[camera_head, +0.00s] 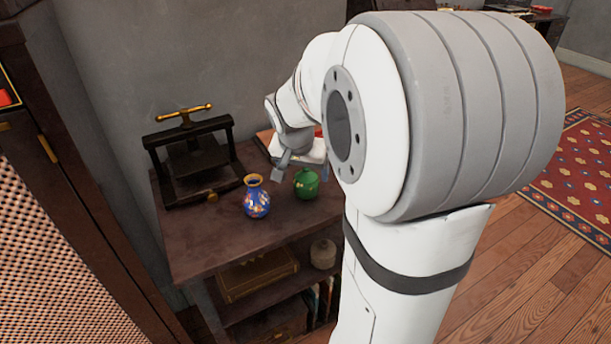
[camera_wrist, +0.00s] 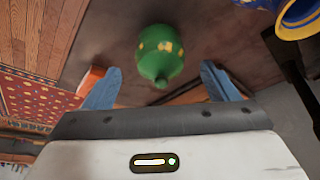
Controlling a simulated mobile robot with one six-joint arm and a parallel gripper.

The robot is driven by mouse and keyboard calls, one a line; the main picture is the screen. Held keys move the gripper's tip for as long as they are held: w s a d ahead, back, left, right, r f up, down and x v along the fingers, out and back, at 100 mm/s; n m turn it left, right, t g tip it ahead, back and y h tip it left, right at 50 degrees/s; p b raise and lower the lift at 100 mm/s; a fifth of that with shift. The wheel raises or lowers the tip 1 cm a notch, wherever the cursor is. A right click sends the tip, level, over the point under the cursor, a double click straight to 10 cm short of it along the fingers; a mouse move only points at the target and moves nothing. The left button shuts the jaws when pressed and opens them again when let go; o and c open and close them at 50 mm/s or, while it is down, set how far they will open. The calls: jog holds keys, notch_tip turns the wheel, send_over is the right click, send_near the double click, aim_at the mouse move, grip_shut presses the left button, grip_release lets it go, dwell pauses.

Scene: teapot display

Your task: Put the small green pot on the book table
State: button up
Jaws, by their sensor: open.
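The small green pot (camera_head: 306,184) stands upright on the dark wooden table (camera_head: 200,243), just right of a blue vase. In the wrist view the green pot (camera_wrist: 160,55) shows ahead of my gripper, roughly between the line of its two fingers but beyond their tips. My gripper (camera_wrist: 158,82) is open and empty, with its fingers spread wide. In the head view my gripper (camera_head: 295,175) is partly hidden, close behind the pot and above the tabletop. The pot appears apart from the fingers.
A blue patterned vase (camera_head: 257,199) stands close left of the pot; its rim shows in the wrist view (camera_wrist: 300,22). A black press (camera_head: 193,160) stands at the back left. A lower shelf holds a box (camera_head: 258,276) and a small jar (camera_head: 323,254). The table's front left is clear.

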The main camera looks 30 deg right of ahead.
jog(key=v, duration=0.6)
jog(key=s+a+f+n+g+y, duration=0.1)
jog(key=s+a+f+n, duration=0.2)
jog(key=s, duration=0.5)
jog(key=s+a+f+n+g+y, duration=0.1)
jog(key=s+a+f+n+y, duration=0.1)
jog(key=s+a+n, duration=0.3)
jog(key=s+a+f+p, duration=0.1)
jog(key=s+a, duration=0.2)
jog(key=shift+f+n, duration=0.3)
jog(key=shift+f, duration=0.05)
jog(key=shift+a, duration=0.1)
